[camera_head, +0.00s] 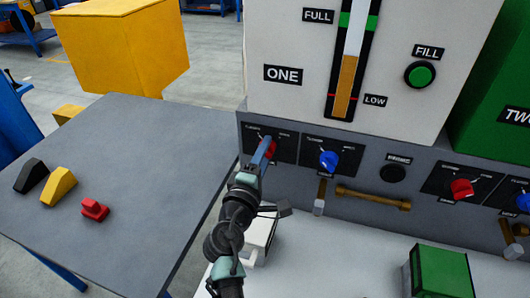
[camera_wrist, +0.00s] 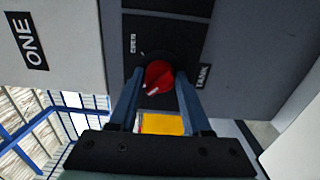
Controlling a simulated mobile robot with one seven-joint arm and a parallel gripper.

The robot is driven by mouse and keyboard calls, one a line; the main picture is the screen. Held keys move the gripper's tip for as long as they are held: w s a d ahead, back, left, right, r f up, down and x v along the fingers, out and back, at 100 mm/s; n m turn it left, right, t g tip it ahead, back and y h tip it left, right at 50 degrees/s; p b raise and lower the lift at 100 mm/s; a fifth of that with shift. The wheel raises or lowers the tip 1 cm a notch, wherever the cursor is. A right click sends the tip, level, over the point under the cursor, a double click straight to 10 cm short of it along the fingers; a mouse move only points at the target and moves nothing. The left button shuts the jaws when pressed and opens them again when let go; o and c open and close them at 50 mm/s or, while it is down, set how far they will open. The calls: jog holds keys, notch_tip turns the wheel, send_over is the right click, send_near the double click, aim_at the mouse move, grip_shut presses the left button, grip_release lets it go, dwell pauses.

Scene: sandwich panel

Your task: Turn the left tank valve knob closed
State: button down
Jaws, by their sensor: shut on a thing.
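The left tank valve knob is a red knob (camera_wrist: 158,76) on a dark label plate, on the grey panel below the white tank marked ONE. In the wrist view, the words OPEN and TANK show beside it. My gripper (camera_wrist: 156,80) is shut on the red knob, one blue finger on each side. In the head view, my gripper (camera_head: 263,152) reaches up to the panel's left end and hides most of the knob; only a bit of red (camera_head: 271,148) shows.
A blue knob (camera_head: 328,160) sits just right, with a brass pipe (camera_head: 373,198) below. Another red knob (camera_head: 461,188) is farther right. A grey table (camera_head: 140,150) at left holds black, yellow and red pieces. A green box (camera_head: 440,272) stands at lower right.

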jog(key=shift+c, duration=1.8)
grip_release()
jog(key=shift+s, duration=0.1)
jog(key=v, duration=1.2)
jog(key=shift+s, duration=0.4)
jog(key=shift+a+r, duration=0.1)
